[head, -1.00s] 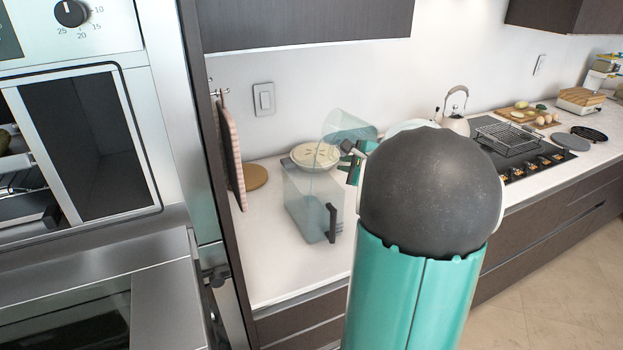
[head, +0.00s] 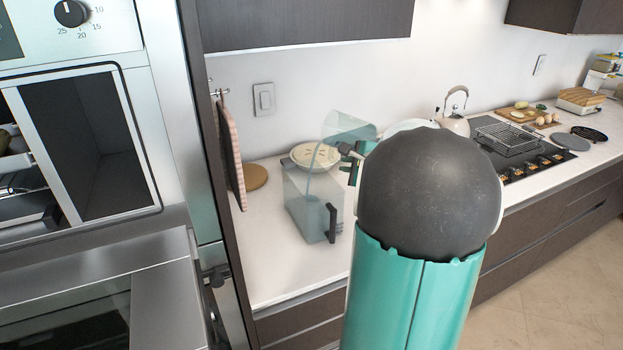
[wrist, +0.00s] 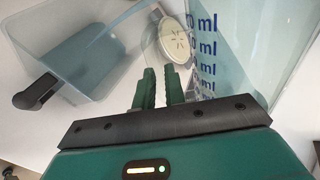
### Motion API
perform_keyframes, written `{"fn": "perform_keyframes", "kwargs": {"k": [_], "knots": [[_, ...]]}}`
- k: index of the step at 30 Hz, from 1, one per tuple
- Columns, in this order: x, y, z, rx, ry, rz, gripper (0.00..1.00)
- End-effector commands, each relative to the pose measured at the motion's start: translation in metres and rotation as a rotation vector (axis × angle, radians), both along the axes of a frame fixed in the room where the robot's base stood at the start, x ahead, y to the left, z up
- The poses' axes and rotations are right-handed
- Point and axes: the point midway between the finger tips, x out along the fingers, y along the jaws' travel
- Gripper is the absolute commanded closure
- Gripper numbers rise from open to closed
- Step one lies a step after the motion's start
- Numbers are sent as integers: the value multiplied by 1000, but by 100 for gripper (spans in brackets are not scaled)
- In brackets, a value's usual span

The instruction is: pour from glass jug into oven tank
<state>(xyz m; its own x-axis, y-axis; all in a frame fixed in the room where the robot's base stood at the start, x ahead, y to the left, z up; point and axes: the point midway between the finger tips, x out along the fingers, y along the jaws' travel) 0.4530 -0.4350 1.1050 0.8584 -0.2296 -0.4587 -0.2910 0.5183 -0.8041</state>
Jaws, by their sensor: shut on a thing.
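The clear glass jug (head: 350,127) is tilted, its mouth toward the left, above the oven tank. Blue "ml" marks show on the jug in the wrist view (wrist: 235,60). My gripper (wrist: 158,85) is shut on the jug; the exact contact is partly hidden by the jug and my arm. The oven tank (head: 305,210) is a clear open box with a dark handle, standing on the counter. It also shows at the left of the wrist view (wrist: 110,85). A pale bluish streak (head: 313,165) runs from the jug's lip down into the tank.
A round wooden board (head: 254,176) lies by the wall. The oven column (head: 190,150) stands close at left. A kettle (head: 455,112) and the hob (head: 520,150) are to the right. The counter in front of the tank is clear.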

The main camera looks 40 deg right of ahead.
Motion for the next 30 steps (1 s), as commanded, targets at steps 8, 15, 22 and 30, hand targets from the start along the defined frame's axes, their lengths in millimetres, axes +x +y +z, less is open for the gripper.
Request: {"fn": "perform_keyframes", "kwargs": {"k": [8,15,22,30], "knots": [[1,1,1,12,-9,0,100],[11,21,-5,237,-124,2,100],[14,28,-2,434,-225,1,100],[13,27,-1,666,-344,-2,100]]}}
